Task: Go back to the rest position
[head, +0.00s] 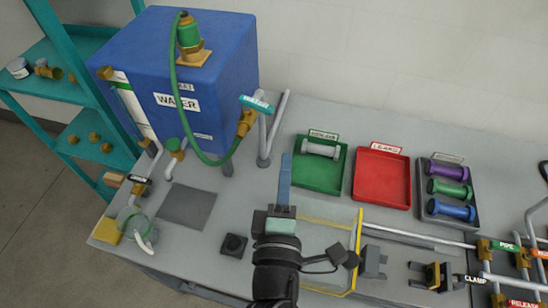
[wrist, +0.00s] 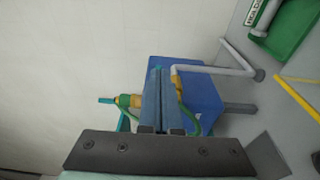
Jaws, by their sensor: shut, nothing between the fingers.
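My gripper (head: 285,170) is in the middle of the head view, above the grey bench, with its blue fingers pointing away toward the back wall. In the wrist view its two fingers (wrist: 159,98) lie side by side, shut with nothing between them. It appears apart from everything around it. Behind the fingers, the wrist view shows the blue water tank (wrist: 205,90) with a green hose and brass fittings, partly hidden by the fingers.
The blue tank (head: 200,75) stands at the back left, beside teal shelves (head: 45,52). A green tray (head: 320,180) holding a grey cylinder, a red empty tray (head: 381,178) and a dark rack (head: 430,208) of coloured cylinders line the back. A yellow-edged clear panel (head: 356,250) stands close right of my arm.

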